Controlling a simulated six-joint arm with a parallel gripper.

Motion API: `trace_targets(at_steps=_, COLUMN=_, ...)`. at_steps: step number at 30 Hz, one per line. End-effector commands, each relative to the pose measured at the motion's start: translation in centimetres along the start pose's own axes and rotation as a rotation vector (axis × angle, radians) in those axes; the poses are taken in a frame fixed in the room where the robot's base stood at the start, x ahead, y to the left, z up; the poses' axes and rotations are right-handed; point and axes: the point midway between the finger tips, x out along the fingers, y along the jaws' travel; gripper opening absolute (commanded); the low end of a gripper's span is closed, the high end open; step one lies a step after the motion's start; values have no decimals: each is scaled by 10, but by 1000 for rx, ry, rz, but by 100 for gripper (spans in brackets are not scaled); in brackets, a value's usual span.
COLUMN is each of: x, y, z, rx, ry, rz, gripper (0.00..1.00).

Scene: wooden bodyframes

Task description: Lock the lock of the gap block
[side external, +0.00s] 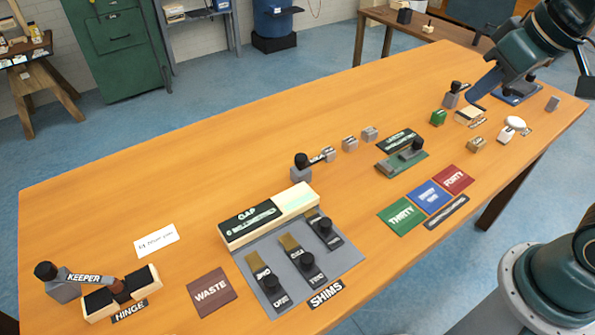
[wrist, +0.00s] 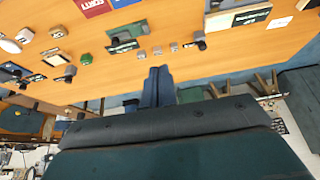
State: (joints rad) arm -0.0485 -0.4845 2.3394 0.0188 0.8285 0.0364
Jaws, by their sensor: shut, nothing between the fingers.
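The gap block (side external: 250,222) is a long block with a black label reading "GAP" and a pale right part. It lies at the back of a grey board. Behind it stands a small grey block with a black knob (side external: 301,165) and a short arm pointing right, which looks like its lock; whether it is locked I cannot tell. In the wrist view the gap block (wrist: 238,20) is at the top right, with the knobbed block (wrist: 199,41) beside it. My gripper (side external: 472,104) is at the table's far right, away from both. Its blue fingers (wrist: 157,72) are together and empty.
Shims with black knobs (side external: 268,282) sit on the grey board. A keeper with a black knob (side external: 62,282) is at front left, beside the hinge. Small grey cubes (side external: 349,143), a green tray (side external: 402,160) and coloured mats (side external: 430,195) lie between my gripper and the gap block.

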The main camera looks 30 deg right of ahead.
Motion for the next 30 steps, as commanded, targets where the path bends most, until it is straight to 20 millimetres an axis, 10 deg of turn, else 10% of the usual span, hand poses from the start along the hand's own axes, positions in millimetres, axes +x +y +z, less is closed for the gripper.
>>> trace_targets(at_steps=30, x=125, y=-45, z=-132, rx=1, ry=-75, rz=-3, gripper=0)
